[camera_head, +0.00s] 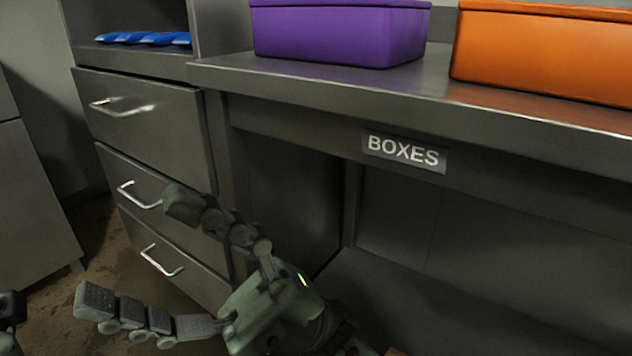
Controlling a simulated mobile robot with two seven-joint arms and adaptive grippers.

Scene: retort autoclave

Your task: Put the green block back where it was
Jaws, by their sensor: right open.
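No green block shows in the head view. My right gripper (140,258) is open, its two jointed fingers spread wide with nothing between them. It is in the lower left part of the view, in front of the drawers and below the level of the counter top. A small dark part at the lower left edge may belong to my left arm; no left gripper fingers can be made out.
A steel counter (330,82) holds a purple box (340,35) and an orange box (545,55). A "BOXES" label (404,152) is on its front. Closed drawers (150,115) with bar handles stand left. Blue items (145,39) lie on a shelf above them. Brown floor (60,305) shows lower left.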

